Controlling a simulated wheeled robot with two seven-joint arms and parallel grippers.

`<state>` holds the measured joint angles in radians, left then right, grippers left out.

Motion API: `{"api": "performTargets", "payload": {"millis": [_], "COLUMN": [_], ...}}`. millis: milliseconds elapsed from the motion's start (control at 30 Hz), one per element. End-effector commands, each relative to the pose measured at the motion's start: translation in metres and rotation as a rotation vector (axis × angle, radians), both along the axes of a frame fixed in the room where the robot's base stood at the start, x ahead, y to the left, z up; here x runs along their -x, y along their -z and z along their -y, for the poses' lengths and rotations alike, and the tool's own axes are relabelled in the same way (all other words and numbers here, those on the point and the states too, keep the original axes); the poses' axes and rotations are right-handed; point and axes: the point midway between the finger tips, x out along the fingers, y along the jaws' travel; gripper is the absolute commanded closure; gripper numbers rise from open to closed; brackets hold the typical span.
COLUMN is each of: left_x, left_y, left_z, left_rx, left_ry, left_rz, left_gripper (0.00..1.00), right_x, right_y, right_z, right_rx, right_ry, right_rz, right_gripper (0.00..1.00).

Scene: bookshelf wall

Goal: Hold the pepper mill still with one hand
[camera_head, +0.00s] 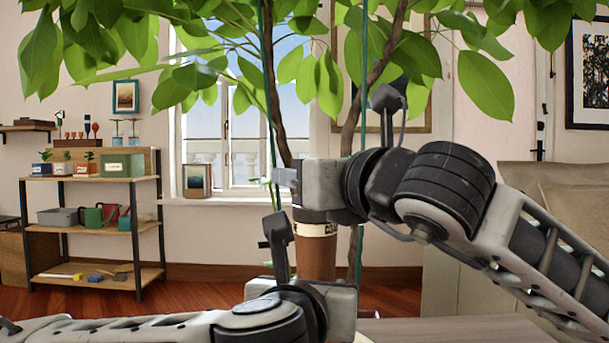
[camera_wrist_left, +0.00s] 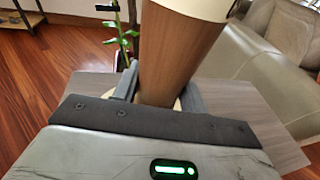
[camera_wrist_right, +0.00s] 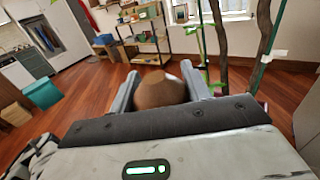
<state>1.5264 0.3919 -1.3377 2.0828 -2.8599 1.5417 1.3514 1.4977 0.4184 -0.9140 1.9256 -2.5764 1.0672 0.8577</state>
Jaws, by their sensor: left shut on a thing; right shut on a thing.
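The pepper mill (camera_head: 316,246) is a brown upright cylinder with a cream lettered band, in the middle of the head view. My left gripper (camera_head: 316,284) is shut on its lower body. In the left wrist view the brown body (camera_wrist_left: 175,52) stands between the two fingers, with the cream band above. My right gripper (camera_head: 308,190) is at the mill's top, shut on the head. In the right wrist view the rounded brown top (camera_wrist_right: 158,90) sits between the fingers. Much of the mill's top is hidden by the right gripper in the head view.
A grey wood-grain table top (camera_wrist_left: 245,110) lies under the mill. A leafy tree (camera_head: 275,100) with green stakes stands close behind. A shelf (camera_head: 95,179) with pots stands at the far left. A beige sofa (camera_wrist_left: 285,65) is beyond the table.

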Motion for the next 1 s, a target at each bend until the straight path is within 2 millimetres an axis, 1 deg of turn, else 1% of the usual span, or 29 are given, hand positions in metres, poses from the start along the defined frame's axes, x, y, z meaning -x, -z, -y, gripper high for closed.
{"api": "performTargets", "payload": {"millis": [33,200,400,867,900,967,1000], "left_x": [0.0010,0.0013,0.0015,0.0018,0.0019,0.0018,0.0017], "left_y": [0.0027,0.0027,0.0025,0.0024,0.0023,0.0024,0.0024], "left_z": [0.0018,0.0018,0.0017,0.0014,0.0014,0.0013,0.0013], "left_rx": [-0.003,-0.003,-0.003,-0.002,-0.002,-0.001,-0.001], "left_ry": [0.006,0.006,0.006,0.005,0.005,0.005,0.005], "left_rz": [-0.005,-0.005,-0.004,-0.004,-0.004,-0.004,-0.005], "left_gripper": [0.89,0.89,0.89,0.89,0.89,0.89,0.89], "right_x": [0.0001,-0.0017,-0.0029,-0.0046,-0.0046,-0.0045,-0.0043], "right_y": [0.0040,0.0040,0.0040,0.0041,0.0041,0.0039,0.0035], "right_z": [-0.0021,0.0003,0.0029,0.0053,0.0053,0.0054,0.0053], "right_rx": [0.004,0.005,0.003,0.003,0.003,0.002,0.001], "right_ry": [0.025,0.110,0.166,0.186,0.186,0.186,0.185], "right_rz": [-0.007,-0.007,-0.008,-0.008,-0.009,-0.009,-0.008], "right_gripper": [0.75,0.75,0.75,0.75,0.47,0.31,0.31]}}
